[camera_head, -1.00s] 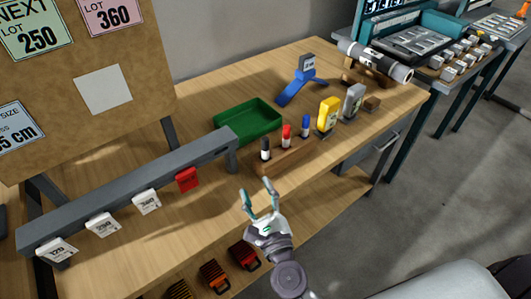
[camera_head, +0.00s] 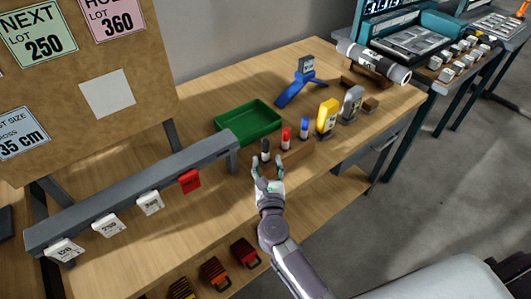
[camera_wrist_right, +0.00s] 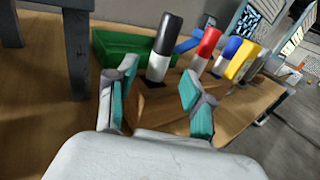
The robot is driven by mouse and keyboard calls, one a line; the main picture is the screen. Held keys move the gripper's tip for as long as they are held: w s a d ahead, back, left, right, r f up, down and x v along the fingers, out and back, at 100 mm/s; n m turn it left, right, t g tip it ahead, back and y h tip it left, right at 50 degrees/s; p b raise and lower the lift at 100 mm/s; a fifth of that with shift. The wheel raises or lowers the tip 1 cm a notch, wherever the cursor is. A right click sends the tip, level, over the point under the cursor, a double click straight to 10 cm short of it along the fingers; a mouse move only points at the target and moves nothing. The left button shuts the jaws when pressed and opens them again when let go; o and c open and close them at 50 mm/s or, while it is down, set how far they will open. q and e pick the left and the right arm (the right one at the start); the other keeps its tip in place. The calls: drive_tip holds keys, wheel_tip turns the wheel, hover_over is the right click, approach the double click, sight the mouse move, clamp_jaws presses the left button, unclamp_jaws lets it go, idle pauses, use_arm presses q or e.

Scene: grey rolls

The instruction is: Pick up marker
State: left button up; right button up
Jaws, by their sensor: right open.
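Three markers stand upright in a wooden block (camera_head: 298,156) on the table: a black-capped marker (camera_head: 265,147), a red one (camera_head: 285,137) and a blue one (camera_head: 304,127). My right gripper (camera_head: 267,163) is open at the near side of the black marker. In the right wrist view the black marker (camera_wrist_right: 164,48) stands beyond and between the open fingertips (camera_wrist_right: 158,80), with the red marker (camera_wrist_right: 205,48) and blue marker (camera_wrist_right: 230,50) to its right. I cannot tell whether a finger touches the black marker. My left gripper is not in view.
A green tray (camera_head: 248,123) lies behind the markers. A grey rail (camera_head: 130,196) with hanging tags is to the left. A yellow object (camera_head: 327,118) and a grey one (camera_head: 350,105) stand right of the block. A blue stand (camera_head: 300,84) is farther back.

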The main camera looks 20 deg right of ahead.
sight(266, 157)
drive_tip(key=x, duration=0.3)
drive_tip(key=shift+w, duration=0.4)
drive_tip(key=shift+s, duration=0.1)
clamp_jaws()
wheel_tip(266, 157, up, 10)
drive_tip(key=p, duration=0.4)
drive_tip(key=shift+p, duration=0.35)
